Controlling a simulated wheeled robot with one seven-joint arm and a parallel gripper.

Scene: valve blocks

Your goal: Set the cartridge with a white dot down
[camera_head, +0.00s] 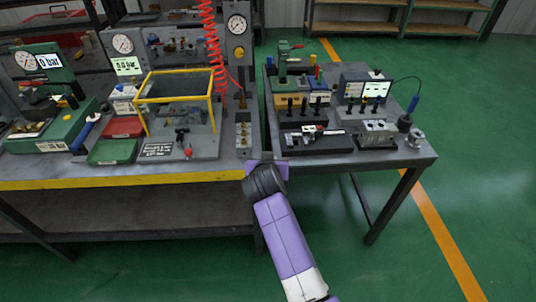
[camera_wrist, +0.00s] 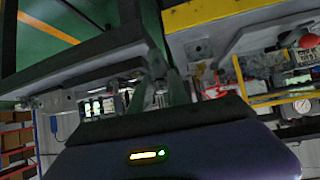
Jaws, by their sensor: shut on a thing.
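My gripper shows in the wrist view (camera_wrist: 160,88) as two grey-green fingers close together, with a dark shape between and beyond them. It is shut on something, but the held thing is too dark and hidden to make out. I cannot pick out a white dot on any cartridge in either view. In the head view my purple arm reaches up to the gap between the two tables, and its dark wrist hides the fingers. A silvery block with holes (camera_head: 376,134) stands on the right table. A dark tray (camera_head: 328,140) with small metal parts lies left of it.
The right table (camera_head: 405,155) also holds a row of black knobs, a lit-screen device (camera_head: 365,88) and a metal fitting (camera_head: 416,138). The left bench holds gauges, a yellow-framed clear box (camera_head: 180,100) and a red tray (camera_head: 122,127). The green floor at right is clear.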

